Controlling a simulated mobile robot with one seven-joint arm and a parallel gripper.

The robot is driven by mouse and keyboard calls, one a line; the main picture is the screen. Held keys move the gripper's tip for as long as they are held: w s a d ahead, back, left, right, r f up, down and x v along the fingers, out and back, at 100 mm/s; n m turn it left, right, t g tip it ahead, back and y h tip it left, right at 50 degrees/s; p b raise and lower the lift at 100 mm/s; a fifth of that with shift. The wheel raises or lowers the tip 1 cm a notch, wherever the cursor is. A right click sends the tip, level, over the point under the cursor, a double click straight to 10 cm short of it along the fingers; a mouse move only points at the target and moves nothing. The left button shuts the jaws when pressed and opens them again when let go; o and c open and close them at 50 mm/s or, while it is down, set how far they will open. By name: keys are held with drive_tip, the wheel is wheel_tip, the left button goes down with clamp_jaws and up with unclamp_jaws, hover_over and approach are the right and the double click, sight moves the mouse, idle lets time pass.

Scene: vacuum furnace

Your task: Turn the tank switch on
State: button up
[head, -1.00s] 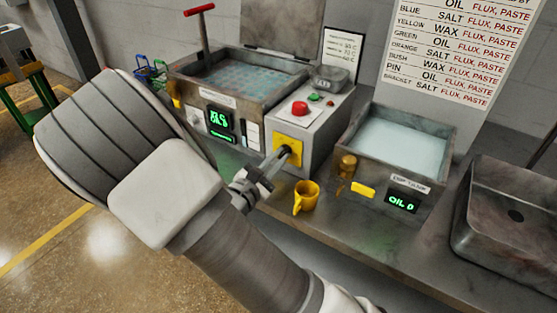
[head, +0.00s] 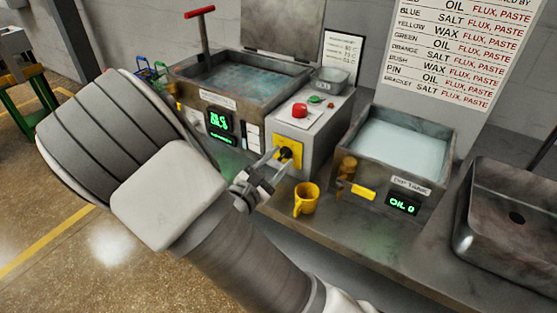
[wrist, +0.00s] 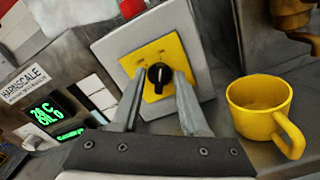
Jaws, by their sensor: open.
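The tank switch is a black rotary knob (wrist: 159,77) with a white mark, on a yellow plate on the grey control box; it also shows in the head view (head: 285,152). The mark points roughly up in the wrist view. My gripper (wrist: 156,80) is open, with one finger on each side of the knob. Both fingertips are close to the yellow plate (wrist: 142,60). I cannot tell whether either finger touches the knob. In the head view my gripper (head: 278,160) reaches the box front from the lower left, and nothing is held.
A yellow mug (head: 306,199) stands on the bench just right of my gripper. A red button (head: 299,110) is on top of the box. A tank with a green display (head: 219,122) is left, a dip tank (head: 398,145) right, and a sink (head: 515,220) far right.

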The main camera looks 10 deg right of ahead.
drive_tip(key=v, duration=1.7)
drive_tip(key=shift+s+p, duration=0.2)
drive_tip(key=shift+p, duration=0.2)
drive_tip(key=shift+a+r, duration=0.1)
drive_tip(key=shift+a, duration=0.05)
drive_tip(key=s+d+r+m+g+y+p, duration=0.1)
drive_tip(key=s+d+r+m+g+y, duration=0.15)
drive_tip(key=d+m+g, duration=0.4)
drive_tip(key=s+d+r+m+g+y+p, duration=0.1)
drive_tip(key=s+d+r+m+g+p, duration=0.1)
drive_tip(key=s+d+r+m+g, duration=0.35)
wheel_tip(320, 180, up, 12)
drive_tip(key=s+d+m+t+y+p, duration=0.2)
drive_tip(key=s+m+t+y, duration=0.1)
drive_tip(key=m+y, duration=0.5)
drive_tip(key=shift+f+m+t+y+p, duration=0.2)
drive_tip(key=shift+m+t+y+p, duration=0.2)
drive_tip(key=shift+t+y, duration=0.4)
